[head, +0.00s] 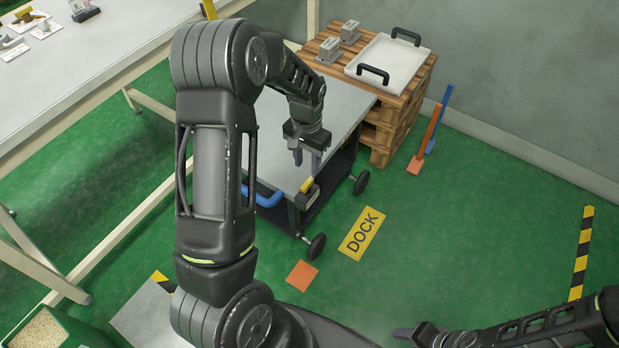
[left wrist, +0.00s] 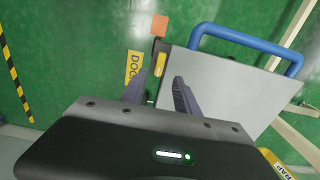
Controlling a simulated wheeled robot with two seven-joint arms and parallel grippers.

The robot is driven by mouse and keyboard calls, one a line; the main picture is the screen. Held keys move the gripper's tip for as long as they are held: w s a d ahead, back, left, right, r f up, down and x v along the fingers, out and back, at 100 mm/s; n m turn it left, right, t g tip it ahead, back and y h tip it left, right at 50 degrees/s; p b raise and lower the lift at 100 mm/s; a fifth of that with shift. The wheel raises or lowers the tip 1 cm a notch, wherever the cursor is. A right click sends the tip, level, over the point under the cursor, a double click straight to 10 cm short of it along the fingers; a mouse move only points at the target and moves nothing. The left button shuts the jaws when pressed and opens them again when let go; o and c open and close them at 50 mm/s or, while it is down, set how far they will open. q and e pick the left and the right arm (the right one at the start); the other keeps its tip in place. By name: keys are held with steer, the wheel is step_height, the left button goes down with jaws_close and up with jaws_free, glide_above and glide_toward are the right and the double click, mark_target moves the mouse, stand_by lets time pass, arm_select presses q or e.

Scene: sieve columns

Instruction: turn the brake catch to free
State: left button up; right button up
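The brake catch is a yellow lever (head: 307,184) on a black block at the front right corner of the grey-topped cart (head: 343,106). In the left wrist view its yellow part (left wrist: 158,69) shows between the fingertips, and the cart top (left wrist: 225,85) lies to the right. My left gripper (head: 307,162) points down just above and behind the catch in the head view. Its fingers are apart with nothing seen held; contact with the catch cannot be made out. My right gripper (head: 405,332) is low at the bottom right, far from the cart, its opening unclear.
A blue handle (head: 266,199) runs along the cart's front. A wooden pallet stack (head: 385,135) with a white tray (head: 388,62) and grey blocks stands behind. A yellow DOCK sign (head: 362,233) lies on open green floor. A long table (head: 75,70) is at left.

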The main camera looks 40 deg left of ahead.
mark_target(307, 183)
arm_select(q)
steer(key=shift+f+b, duration=0.35)
steer(key=shift+f, duration=3.55)
jaws_close()
